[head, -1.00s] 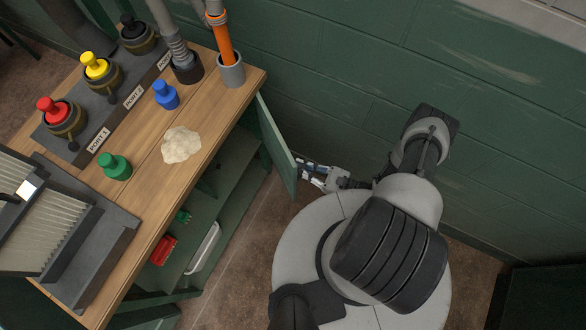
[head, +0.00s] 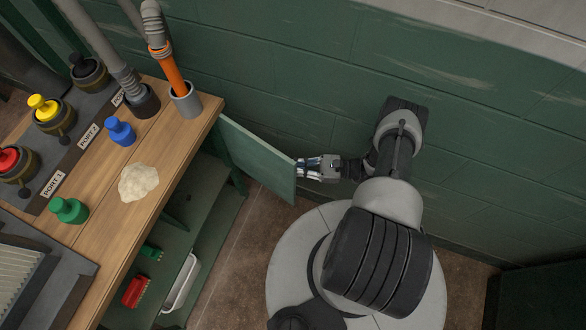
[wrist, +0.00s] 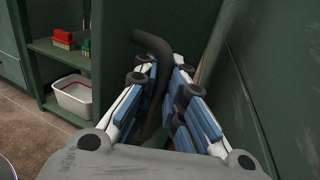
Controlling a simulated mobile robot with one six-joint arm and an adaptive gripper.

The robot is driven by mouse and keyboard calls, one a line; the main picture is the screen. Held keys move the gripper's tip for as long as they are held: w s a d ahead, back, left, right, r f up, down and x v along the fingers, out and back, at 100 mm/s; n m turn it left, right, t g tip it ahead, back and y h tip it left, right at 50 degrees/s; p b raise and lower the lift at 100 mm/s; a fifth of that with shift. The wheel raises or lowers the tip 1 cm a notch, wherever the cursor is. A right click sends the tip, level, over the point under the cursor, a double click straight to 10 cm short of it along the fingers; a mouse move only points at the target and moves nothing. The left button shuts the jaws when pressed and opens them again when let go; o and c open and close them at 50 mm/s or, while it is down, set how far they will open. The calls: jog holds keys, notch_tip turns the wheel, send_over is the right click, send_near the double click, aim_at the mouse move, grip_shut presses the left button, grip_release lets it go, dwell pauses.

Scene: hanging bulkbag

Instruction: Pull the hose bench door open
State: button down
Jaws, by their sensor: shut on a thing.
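The green hose bench door (head: 258,157) stands open, swung out from the end of the wooden-topped bench (head: 150,165). Its outer edge points right, toward my arm. My gripper (head: 302,168) is at that outer edge. In the wrist view, my gripper's blue and white fingers (wrist: 160,88) are closed around a dark curved bar handle (wrist: 153,44) on the green door panel. The lower part of the handle is hidden between the fingers.
Open shelves under the bench hold a white bin (head: 181,283), a red brush (head: 135,291) and a green item (head: 151,252). A green block wall (head: 300,70) runs close behind the door and my arm. Brown floor (head: 240,225) lies clear before the shelves.

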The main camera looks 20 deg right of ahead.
jog(key=c, duration=1.7)
grip_release()
jog(key=shift+o, duration=0.2)
